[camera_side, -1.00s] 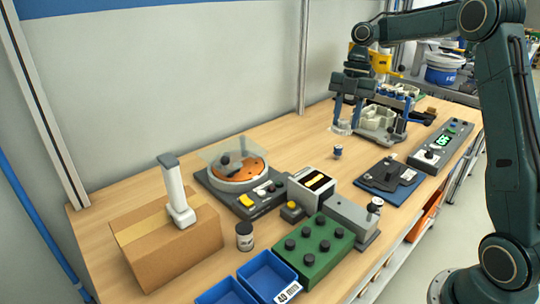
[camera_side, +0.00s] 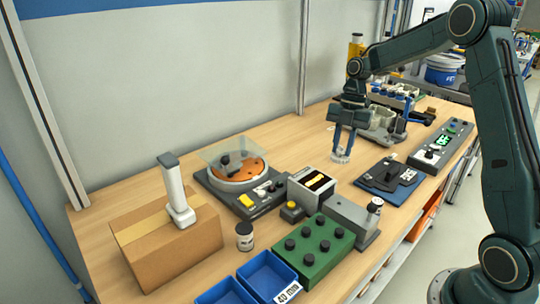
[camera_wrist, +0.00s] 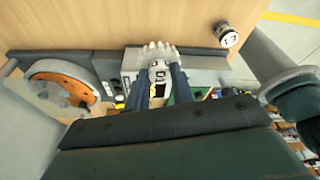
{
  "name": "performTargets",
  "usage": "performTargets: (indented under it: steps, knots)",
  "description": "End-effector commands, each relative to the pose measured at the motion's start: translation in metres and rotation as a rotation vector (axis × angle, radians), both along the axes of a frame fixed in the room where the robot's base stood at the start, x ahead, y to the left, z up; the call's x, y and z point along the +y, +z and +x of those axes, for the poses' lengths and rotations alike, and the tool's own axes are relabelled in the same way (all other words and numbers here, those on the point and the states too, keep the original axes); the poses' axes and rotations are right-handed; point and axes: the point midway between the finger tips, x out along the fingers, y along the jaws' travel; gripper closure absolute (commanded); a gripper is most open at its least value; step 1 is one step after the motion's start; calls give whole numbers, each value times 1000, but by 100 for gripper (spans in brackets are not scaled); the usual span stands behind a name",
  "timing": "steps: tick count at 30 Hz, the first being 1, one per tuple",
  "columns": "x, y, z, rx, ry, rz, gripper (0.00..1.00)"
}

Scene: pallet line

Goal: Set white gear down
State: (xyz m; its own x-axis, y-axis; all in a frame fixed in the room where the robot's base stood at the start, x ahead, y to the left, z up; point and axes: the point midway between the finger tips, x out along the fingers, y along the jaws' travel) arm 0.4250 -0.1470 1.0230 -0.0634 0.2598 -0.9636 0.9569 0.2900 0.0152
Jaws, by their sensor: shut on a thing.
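The white gear (camera_side: 341,155) is between the fingertips of my gripper (camera_side: 342,150) in the side view, low over the bare wood behind the printer-like box. I cannot tell whether it touches the table. In the wrist view, the pale toothed gear (camera_wrist: 160,49) shows between the two fingers of my gripper (camera_wrist: 158,68), which is shut on it. The fingers hide part of the gear.
The printer-like box (camera_side: 311,186) and turntable unit (camera_side: 236,174) stand left of my gripper. A dark blue plate (camera_side: 402,190) lies to the right, a grey fixture (camera_side: 383,132) behind. A dark canister (camera_wrist: 227,35) shows in the wrist view. Bare wood lies between them.

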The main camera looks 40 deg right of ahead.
Motion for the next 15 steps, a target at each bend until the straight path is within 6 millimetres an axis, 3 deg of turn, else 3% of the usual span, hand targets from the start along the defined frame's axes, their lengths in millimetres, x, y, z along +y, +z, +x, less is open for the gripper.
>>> performTargets:
  steps: [9,15]
  knots:
    - [0,-58,0,4,0,2,100]
    - [0,-73,0,1,-1,1,100]
